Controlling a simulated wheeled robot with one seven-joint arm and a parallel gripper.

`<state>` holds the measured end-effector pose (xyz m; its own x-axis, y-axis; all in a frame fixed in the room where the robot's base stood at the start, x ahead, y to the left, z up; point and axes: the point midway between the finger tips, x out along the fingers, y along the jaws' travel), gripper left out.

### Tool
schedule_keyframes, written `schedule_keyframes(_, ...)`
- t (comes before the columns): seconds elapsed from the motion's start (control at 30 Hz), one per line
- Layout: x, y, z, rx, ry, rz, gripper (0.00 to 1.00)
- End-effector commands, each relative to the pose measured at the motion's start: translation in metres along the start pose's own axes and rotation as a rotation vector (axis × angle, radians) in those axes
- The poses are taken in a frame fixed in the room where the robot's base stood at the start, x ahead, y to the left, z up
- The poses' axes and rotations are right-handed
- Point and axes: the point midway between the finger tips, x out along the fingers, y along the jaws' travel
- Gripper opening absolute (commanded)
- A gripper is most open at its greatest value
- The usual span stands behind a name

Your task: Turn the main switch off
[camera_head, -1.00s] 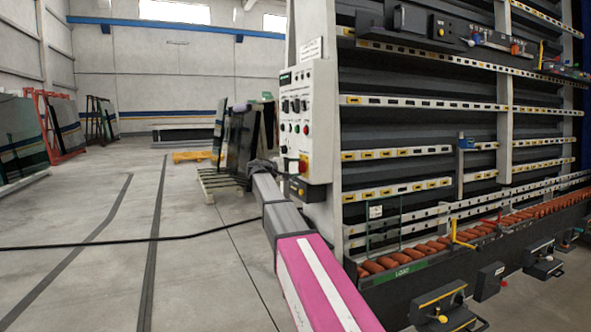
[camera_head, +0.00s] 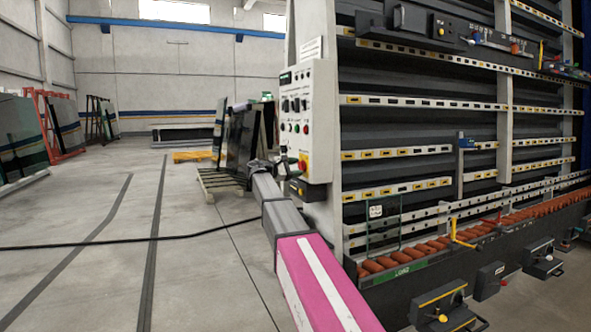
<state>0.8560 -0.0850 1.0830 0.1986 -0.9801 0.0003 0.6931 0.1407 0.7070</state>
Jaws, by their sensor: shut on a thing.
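The grey-white control panel (camera_head: 305,120) is mounted on the left post of the washer. It carries dark knobs and several coloured buttons. Near its lower edge is the main switch (camera_head: 303,166), a red knob on a yellow plate. My arm reaches up from the bottom of the view to the panel's lower left. My dark gripper (camera_head: 284,164) is at the red and yellow switch and appears shut on it. The fingertips are small and partly lost against the dark background, so the switch's exact angle cannot be told.
A dark box (camera_head: 308,191) with a yellow part sits just below the panel. The washer's roller conveyor (camera_head: 440,249) runs to the right. Glass on a wooden pallet (camera_head: 220,183) stands behind my gripper. A black cable (camera_head: 130,243) crosses the open floor at left.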

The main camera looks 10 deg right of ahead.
Motion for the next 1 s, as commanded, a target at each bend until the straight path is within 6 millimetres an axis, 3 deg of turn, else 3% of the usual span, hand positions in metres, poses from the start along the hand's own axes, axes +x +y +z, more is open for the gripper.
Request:
schedule_keyframes(0.47, -0.001, -0.001, -0.001, -0.018, 0.002, -0.002, 0.32)
schedule_keyframes(0.5, -0.001, -0.001, -0.001, -0.018, 0.002, -0.002, 0.58)
schedule_keyframes(0.57, -0.001, -0.001, -0.001, -0.017, 0.002, -0.002, 0.78)
schedule_keyframes(0.87, -0.001, 0.000, 0.000, -0.016, 0.001, -0.001, 0.81)
schedule_keyframes(1.0, -0.011, 0.000, 0.000, -0.015, 0.002, 0.000, 0.81)
